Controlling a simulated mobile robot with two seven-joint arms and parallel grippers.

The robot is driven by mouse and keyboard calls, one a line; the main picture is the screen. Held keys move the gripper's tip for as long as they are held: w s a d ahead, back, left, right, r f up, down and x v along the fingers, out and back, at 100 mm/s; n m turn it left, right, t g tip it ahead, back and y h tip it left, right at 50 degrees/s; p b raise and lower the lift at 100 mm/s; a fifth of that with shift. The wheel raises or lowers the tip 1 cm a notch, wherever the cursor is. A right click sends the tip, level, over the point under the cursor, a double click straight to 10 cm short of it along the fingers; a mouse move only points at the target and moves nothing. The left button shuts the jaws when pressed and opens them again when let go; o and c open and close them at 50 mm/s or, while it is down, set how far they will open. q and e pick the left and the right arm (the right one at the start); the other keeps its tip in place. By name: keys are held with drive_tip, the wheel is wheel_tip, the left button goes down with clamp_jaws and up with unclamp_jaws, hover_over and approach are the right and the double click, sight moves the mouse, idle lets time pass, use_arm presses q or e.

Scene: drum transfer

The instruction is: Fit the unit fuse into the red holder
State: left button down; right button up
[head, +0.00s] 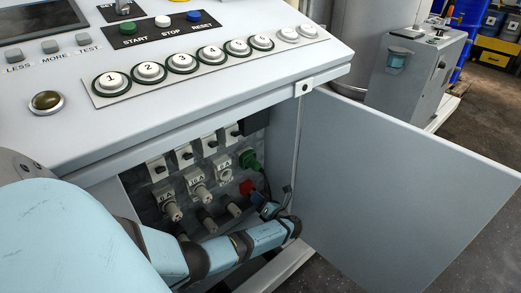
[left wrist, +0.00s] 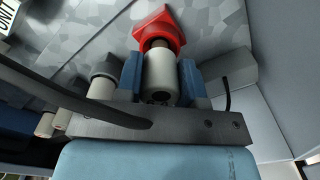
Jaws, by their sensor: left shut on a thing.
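The red holder (head: 247,187) sits on the back wall of the open cabinet, and it also shows at the top of the left wrist view (left wrist: 158,30). My left gripper (head: 268,208) reaches into the cabinet just in front of it. In the left wrist view its blue finger pads are shut on the pale cylindrical unit fuse (left wrist: 161,75). The brass-coloured far end of the fuse meets the red holder's lower part in the picture. I cannot tell how deep it sits. In the head view the gripper hides most of the fuse. My right gripper is not in view.
Several other fuses (head: 172,210) and dark holders (head: 206,220) stand left of the red holder. A green plug (head: 250,162) is just above. The open cabinet door (head: 385,190) stands to the right of my arm. The button console (head: 190,65) overhangs the opening.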

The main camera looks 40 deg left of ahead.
use_arm(q)
drive_tip(key=shift+w+a+r, duration=0.1)
drive_tip(key=shift+a+r, duration=0.1)
drive_tip(key=shift+a, duration=0.3)
drive_tip(key=shift+a+r, duration=0.15)
drive_tip(key=shift+a, duration=0.3)
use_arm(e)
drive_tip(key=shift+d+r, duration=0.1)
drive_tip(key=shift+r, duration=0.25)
use_arm(q)
drive_tip(key=c, duration=0.7)
unclamp_jaws()
drive_tip(key=shift+p, duration=0.3)
drive_tip(key=shift+o, duration=0.2)
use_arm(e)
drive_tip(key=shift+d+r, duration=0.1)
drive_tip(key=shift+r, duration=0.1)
